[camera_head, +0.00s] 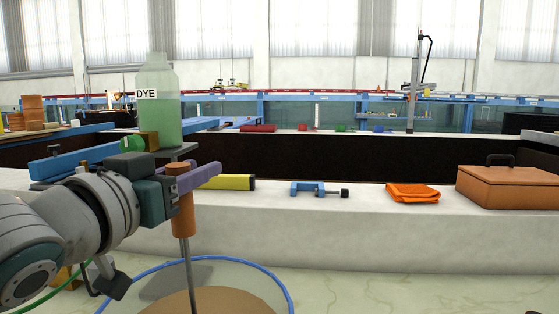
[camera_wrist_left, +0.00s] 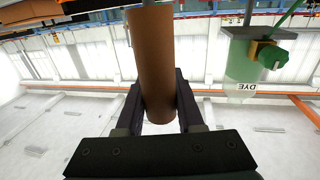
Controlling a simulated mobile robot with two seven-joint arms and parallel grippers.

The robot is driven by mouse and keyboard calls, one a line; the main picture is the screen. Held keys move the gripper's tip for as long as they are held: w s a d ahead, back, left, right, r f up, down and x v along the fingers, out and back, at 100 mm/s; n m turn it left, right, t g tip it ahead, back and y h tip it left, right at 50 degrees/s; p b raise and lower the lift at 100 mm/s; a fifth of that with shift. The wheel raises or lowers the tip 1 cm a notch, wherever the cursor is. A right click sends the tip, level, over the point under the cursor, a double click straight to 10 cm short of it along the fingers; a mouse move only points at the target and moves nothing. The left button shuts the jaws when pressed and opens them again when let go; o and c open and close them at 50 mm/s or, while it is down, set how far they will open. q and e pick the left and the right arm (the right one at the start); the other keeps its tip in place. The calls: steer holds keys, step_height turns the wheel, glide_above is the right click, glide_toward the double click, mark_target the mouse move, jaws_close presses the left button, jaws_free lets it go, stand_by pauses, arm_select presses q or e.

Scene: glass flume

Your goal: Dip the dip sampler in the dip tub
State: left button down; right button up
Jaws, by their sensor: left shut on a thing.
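The dip sampler has an orange-brown cylindrical handle (camera_head: 183,214) and a thin grey rod pointing down. Its handle also shows in the left wrist view (camera_wrist_left: 155,65). My left gripper (camera_head: 190,182) is shut on the handle, with one finger on each side of it in the left wrist view. The dip tub (camera_head: 277,281), a round vessel with a blue rim, is at the bottom of the head view, with a brown round area inside. The rod hangs upright over the tub; its lower end is cut off by the frame, so I cannot tell whether it touches anything inside.
A green DYE bottle (camera_head: 165,108) stands behind my gripper. On the white ledge are a yellow bar (camera_head: 235,182), a blue clamp (camera_head: 308,188), an orange cloth (camera_head: 412,192) and a brown case (camera_head: 505,186). The ledge wall stands behind the tub. The pale surface right of the tub is clear.

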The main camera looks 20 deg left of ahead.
arm_select(q)
step_height(320, 180, down, 8)
steer(key=b, duration=0.5)
steer(key=shift+r, duration=0.25)
stand_by(2.0)
step_height(320, 180, up, 19)
steer(key=p, duration=2)
steer(key=shift+p, duration=0.3)
stand_by(1.4)
